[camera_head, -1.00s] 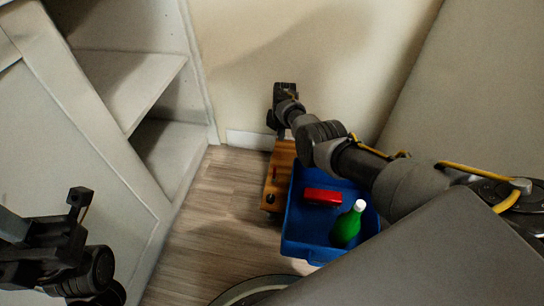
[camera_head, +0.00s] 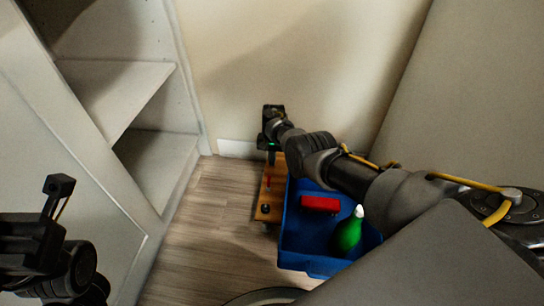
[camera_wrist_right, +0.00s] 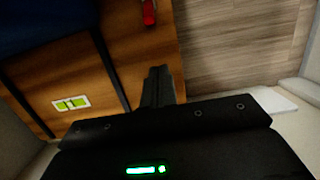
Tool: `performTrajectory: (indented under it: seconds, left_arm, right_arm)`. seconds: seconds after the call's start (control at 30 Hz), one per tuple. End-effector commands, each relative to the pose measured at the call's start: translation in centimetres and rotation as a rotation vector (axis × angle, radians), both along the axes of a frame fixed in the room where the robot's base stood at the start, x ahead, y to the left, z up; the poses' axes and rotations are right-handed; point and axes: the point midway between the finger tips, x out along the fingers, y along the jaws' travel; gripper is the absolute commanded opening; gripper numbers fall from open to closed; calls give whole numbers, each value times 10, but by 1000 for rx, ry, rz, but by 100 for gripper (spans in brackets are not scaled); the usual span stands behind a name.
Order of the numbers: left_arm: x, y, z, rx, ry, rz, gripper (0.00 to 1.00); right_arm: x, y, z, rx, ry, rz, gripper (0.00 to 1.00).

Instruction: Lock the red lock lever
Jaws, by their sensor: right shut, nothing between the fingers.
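The small red lever (camera_head: 268,182) stands on the wooden board of a low cart (camera_head: 266,202) beside the blue crate. It also shows as a red piece at the top of the right wrist view (camera_wrist_right: 149,12). My right gripper (camera_head: 271,158) points down at the board's far end, near the wall. Its fingers (camera_wrist_right: 160,72) are shut and empty, apart from the lever with a gap of bare wood between. Whether the lever is locked cannot be told. My left gripper (camera_head: 58,186) is at the left edge, partly cut off, far from the lever.
The blue crate (camera_head: 303,262) holds a red block (camera_head: 320,203) and a green bottle (camera_head: 349,232). A black knob (camera_head: 265,209) sits on the board's near end. White shelving (camera_head: 105,95) stands left, the wall (camera_head: 240,70) behind. Wood floor (camera_head: 205,235) is clear between.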

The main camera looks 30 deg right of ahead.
Motion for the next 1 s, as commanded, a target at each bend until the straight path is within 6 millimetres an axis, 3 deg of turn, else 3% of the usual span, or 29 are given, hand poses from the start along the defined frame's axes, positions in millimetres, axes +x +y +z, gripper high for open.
performTrajectory:
  seconds: [0.03,0.2,0.23,0.4,1.0]
  left_arm:
    - [-4,-3,-4,3,-23,-12,19]
    - [-13,-11,2,14,-74,-38,19]
    - [-9,-9,8,13,-54,-30,19]
    - [-1,-2,5,3,-6,-6,19]
    - [4,4,-2,-6,27,15,19]
  right_arm:
    - [-2,1,-15,1,1,0,0]
    - [-6,5,-39,1,1,1,0]
    - [-7,7,-28,-1,-2,1,0]
    - [-18,15,-18,0,-1,0,0]
    - [-33,25,-12,1,-1,1,0]
